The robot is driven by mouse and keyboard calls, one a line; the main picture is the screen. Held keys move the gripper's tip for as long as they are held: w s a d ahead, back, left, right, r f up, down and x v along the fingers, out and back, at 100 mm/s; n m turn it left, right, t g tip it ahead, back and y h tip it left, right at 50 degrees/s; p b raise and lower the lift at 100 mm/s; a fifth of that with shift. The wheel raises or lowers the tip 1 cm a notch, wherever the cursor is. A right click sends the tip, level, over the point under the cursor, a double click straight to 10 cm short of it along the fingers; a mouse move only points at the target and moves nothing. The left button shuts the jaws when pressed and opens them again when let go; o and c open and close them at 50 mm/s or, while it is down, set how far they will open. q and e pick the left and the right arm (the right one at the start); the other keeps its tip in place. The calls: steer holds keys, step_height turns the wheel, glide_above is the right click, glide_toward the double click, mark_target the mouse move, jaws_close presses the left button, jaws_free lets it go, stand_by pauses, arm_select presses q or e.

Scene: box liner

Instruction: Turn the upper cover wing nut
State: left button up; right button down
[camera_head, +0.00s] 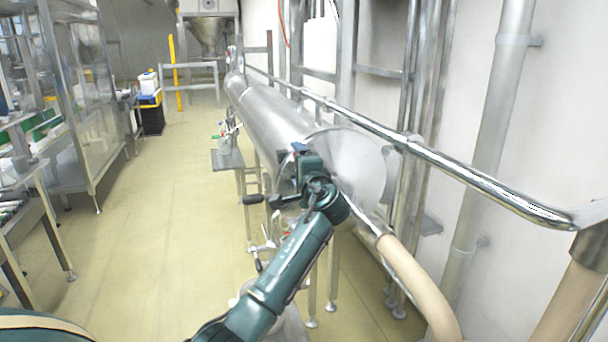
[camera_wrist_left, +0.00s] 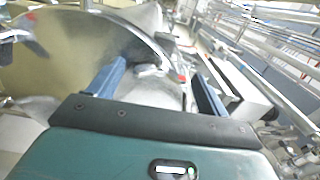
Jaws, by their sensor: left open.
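The round steel cover (camera_head: 352,165) stands at the near end of a long steel cylinder (camera_head: 275,118). My left gripper (camera_head: 299,152) is at the left edge of the cover in the head view, in front of the cylinder's end. In the left wrist view my left gripper (camera_wrist_left: 158,72) has its two blue fingers apart. Shiny metal, blurred by glare, lies beyond and between the fingers. The curved cover (camera_wrist_left: 75,45) fills the upper left there. I cannot make out the upper wing nut clearly in either view. My right gripper is out of view.
A steel rail (camera_head: 445,165) runs along the right of the cylinder. A beige hose (camera_head: 415,280) rises near the cover's lower right. A black handle (camera_head: 253,199) sticks out left of my gripper. The floor (camera_head: 150,230) to the left is clear.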

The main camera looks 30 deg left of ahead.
arm_select(q)
steer(key=b+v, duration=0.2)
steer(key=v, duration=1)
steer(key=shift+s+d+b, duration=0.25)
steer(key=shift+s+b, duration=0.05)
steer(key=shift+b, duration=0.1)
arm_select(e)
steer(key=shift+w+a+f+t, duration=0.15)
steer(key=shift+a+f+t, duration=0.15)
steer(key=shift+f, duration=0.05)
